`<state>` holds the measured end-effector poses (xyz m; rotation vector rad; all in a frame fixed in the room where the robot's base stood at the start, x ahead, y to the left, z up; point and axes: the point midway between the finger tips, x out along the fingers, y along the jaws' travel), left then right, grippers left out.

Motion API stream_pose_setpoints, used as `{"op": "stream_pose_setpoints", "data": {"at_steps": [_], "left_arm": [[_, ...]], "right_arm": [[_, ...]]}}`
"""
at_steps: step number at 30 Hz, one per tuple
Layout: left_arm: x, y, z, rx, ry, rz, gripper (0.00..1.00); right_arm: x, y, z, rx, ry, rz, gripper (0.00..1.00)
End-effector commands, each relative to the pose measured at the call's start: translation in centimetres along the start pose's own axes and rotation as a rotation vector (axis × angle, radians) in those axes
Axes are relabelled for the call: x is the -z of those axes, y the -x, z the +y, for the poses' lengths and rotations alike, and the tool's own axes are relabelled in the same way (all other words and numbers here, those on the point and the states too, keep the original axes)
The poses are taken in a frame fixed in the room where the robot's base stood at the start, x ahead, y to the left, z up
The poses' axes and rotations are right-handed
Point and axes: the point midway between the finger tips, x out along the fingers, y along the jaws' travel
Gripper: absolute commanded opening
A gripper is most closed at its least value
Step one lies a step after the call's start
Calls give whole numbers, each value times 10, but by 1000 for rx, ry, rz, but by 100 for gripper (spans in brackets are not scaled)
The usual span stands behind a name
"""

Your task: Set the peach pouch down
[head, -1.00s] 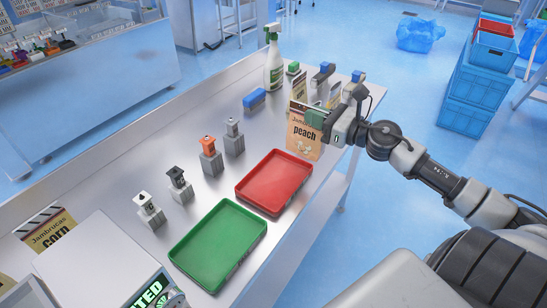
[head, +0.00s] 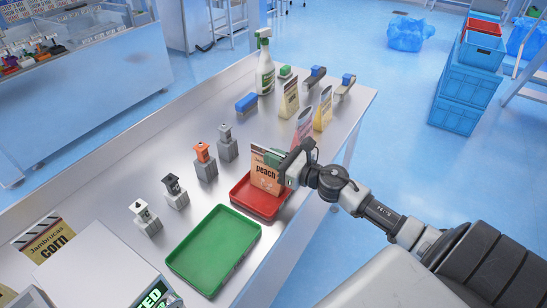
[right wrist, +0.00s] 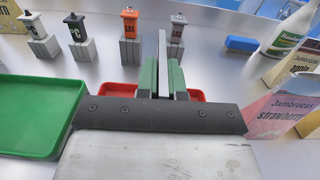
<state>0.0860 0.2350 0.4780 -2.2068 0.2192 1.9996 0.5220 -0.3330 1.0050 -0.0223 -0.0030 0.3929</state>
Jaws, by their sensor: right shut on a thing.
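The peach pouch (head: 265,176) is upright with its printed face toward the head camera. My right gripper (head: 278,157) is shut on its upper right part. The pouch stands in front of much of the red tray (head: 262,207), over or inside it; I cannot tell whether its bottom touches the tray floor. In the right wrist view the pouch (right wrist: 162,60) shows as a thin edge between the green fingers (right wrist: 162,82), with bits of the red tray (right wrist: 194,92) beside them. My left gripper is not in view.
The empty green tray (head: 212,248) lies next to the red one. Several stamps on grey blocks (head: 205,167) line the left side. More pouches (head: 302,125), a spray bottle (head: 265,65) and a blue block (head: 246,103) stand farther back. A corn pouch (head: 45,240) is at lower left.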

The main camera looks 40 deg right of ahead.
Motion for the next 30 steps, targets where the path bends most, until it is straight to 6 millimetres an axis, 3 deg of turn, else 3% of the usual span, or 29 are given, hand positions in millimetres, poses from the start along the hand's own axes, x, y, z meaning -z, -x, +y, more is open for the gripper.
{"op": "stream_pose_setpoints", "data": {"at_steps": [6,7,12,22,30], "left_arm": [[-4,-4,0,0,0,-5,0],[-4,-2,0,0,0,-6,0],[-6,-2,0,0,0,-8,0],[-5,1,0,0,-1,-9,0],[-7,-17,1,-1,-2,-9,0]], "right_arm": [[4,0,0,0,0,0,0],[2,0,0,0,0,0,13],[1,0,0,0,0,0,34],[-2,1,0,0,-1,0,34],[5,43,1,0,-3,3,34]]}}
